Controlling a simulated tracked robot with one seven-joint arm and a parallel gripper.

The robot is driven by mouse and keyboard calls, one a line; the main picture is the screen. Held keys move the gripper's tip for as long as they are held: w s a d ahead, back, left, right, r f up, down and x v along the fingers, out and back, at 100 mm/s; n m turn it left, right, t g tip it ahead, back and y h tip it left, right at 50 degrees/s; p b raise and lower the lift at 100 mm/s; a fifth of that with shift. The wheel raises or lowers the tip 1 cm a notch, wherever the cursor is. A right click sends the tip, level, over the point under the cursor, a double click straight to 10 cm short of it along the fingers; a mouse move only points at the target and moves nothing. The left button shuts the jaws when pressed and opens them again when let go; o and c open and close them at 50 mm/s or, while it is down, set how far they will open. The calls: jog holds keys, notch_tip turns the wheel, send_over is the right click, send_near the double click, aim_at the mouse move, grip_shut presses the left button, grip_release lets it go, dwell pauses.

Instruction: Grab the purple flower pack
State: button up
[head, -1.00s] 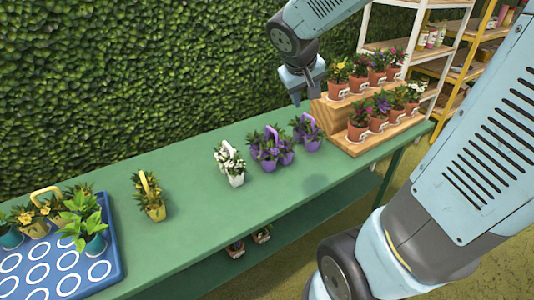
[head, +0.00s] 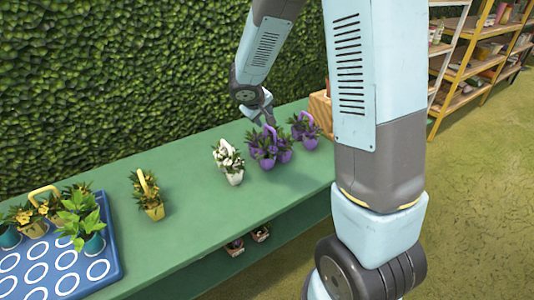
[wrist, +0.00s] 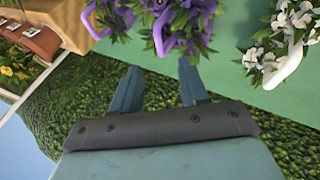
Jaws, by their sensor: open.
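Purple flower packs in purple handled pots stand on the green table. One pack (head: 264,148) is just right of the white flower pack (head: 228,160), and another purple pack (head: 305,130) is further right. In the wrist view a purple pack (wrist: 178,25) is at the top, just beyond the fingertips, with its purple handle showing. My gripper (head: 269,118) is above and behind the purple packs in the head view. It also shows in the wrist view (wrist: 158,72), with its two fingers apart and nothing between them.
The white flower pack also shows in the wrist view (wrist: 277,58). A yellow flower pack (head: 150,195) and a blue tray (head: 100,262) with potted plants are at the left of the green table (head: 190,225). A wooden stand (head: 319,112) is at the right, and a hedge (head: 120,80) is behind.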

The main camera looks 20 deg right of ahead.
aim_at(270, 128)
jog(key=x, duration=1.2)
grip_shut()
dwell(0.4)
dwell(1.1)
